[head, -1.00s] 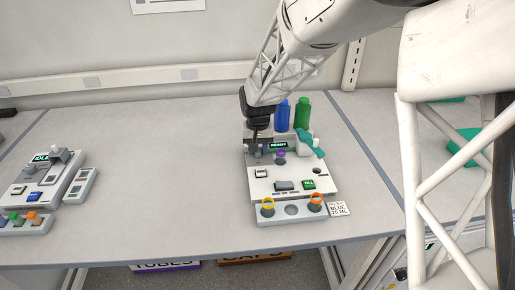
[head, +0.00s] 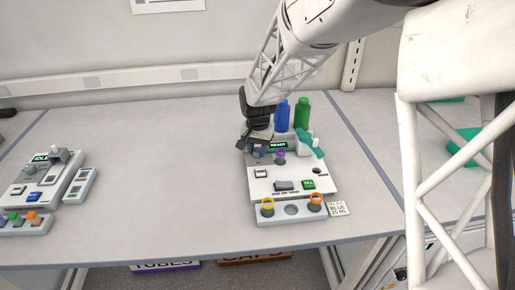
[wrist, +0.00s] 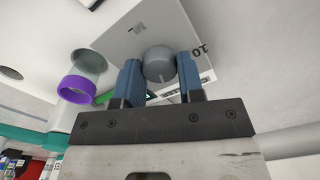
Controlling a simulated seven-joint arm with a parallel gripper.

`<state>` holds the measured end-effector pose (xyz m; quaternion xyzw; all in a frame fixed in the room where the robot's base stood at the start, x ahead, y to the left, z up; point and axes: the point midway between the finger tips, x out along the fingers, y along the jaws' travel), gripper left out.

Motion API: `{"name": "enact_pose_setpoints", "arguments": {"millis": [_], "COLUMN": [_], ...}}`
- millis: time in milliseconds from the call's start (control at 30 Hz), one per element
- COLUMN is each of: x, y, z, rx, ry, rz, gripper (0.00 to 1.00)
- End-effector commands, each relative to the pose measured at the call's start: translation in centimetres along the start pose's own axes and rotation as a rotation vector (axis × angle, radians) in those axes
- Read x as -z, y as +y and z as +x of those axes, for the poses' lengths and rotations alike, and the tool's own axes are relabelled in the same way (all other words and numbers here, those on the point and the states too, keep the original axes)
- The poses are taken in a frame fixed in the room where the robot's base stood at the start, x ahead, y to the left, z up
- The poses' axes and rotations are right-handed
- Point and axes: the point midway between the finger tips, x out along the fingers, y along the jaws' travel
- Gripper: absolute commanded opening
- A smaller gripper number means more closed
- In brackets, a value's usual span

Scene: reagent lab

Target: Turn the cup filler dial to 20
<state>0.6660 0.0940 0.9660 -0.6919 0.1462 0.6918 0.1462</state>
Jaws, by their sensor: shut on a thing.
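The cup filler (head: 290,180) is a white machine at the middle right of the bench, with a lit READY display (head: 278,146) and a green FILL button (head: 308,184). Its grey dial (wrist: 158,64) shows in the wrist view between my blue finger pads. My gripper (wrist: 160,80) is shut on the dial. A "10" mark is printed on the panel just right of the dial. A small dark line on the dial is visible, but I cannot tell its exact setting. In the head view my gripper (head: 257,143) hides the dial.
A purple-ringed cup (wrist: 82,78) stands close beside the dial. Blue (head: 282,116) and green (head: 303,112) bottles stand behind. A card (head: 339,209) reads "BLUE 25 ML". Another machine (head: 45,178) marked IDLE is at left; the bench between is clear.

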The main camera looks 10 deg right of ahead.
Motion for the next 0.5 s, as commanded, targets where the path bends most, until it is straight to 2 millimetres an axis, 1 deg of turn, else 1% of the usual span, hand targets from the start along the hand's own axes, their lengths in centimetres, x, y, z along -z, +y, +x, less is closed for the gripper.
{"name": "enact_pose_setpoints", "arguments": {"millis": [33, 67, 200, 233, 500], "x": [0.07, 0.07, 0.05, 0.04, 0.02], "y": [-0.01, -0.01, 0.0, 0.0, 0.0], "z": [0.01, 0.01, 0.01, 0.01, -0.03], "rx": [0.0, 0.0, 0.0, 0.0, 0.0], "ry": [0.001, 0.001, 0.001, 0.001, 0.0], "rz": [0.0, 0.0, 0.0, -0.001, -0.001], "gripper": [0.12, 0.37, 0.58, 0.61, 0.61]}}
